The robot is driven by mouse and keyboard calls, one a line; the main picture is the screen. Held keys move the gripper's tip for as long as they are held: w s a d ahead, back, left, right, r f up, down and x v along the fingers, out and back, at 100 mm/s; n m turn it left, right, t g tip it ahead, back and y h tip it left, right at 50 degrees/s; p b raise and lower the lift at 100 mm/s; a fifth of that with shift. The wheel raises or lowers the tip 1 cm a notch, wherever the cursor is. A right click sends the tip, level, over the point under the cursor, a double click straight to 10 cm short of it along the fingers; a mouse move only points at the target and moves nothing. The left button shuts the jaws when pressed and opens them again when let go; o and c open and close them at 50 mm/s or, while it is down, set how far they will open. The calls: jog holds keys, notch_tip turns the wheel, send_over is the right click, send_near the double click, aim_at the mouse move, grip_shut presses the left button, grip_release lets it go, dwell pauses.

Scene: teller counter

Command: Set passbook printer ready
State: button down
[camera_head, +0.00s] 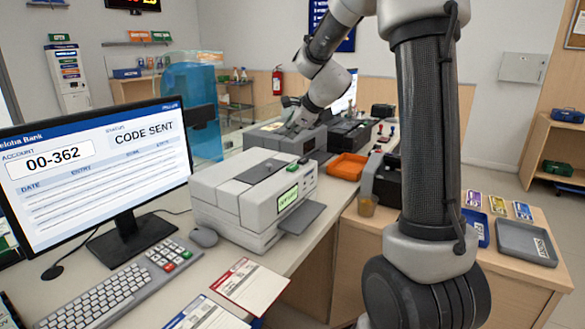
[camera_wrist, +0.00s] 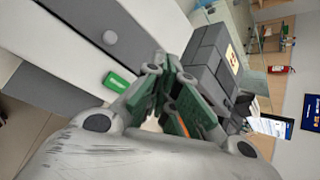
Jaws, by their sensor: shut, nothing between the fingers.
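The passbook printer (camera_head: 225,190) is a pale grey box in the middle of the counter. Its front has a lit green display (camera_head: 287,199), text too small to read, and a grey tray (camera_head: 300,219) sticks out at its lower right. A small green part sits on its top right edge (camera_head: 303,160). My gripper (camera_head: 287,118) is shut and empty, above and behind the printer.
The monitor (camera_head: 95,165) reads "CODE SENT" and account 00-362. A keyboard (camera_head: 95,300), mouse (camera_head: 204,237), red-edged slip (camera_head: 248,286) and blue-edged slip (camera_head: 205,315) lie in front. An orange tray (camera_head: 347,166) and dark machines (camera_head: 350,135) stand behind. A grey tray (camera_head: 525,242) is right.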

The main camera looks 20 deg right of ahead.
aim_at(290, 167)
notch_tip(290, 167, down, 8)
jog(key=shift+f, duration=0.1)
dwell(0.4)
jog(key=shift+f, duration=0.1)
dwell(1.3)
jog(key=shift+f, duration=0.3)
jog(key=shift+f, duration=0.45)
dwell(0.6)
jog(key=shift+r, duration=0.9)
jog(key=shift+r, duration=2.5)
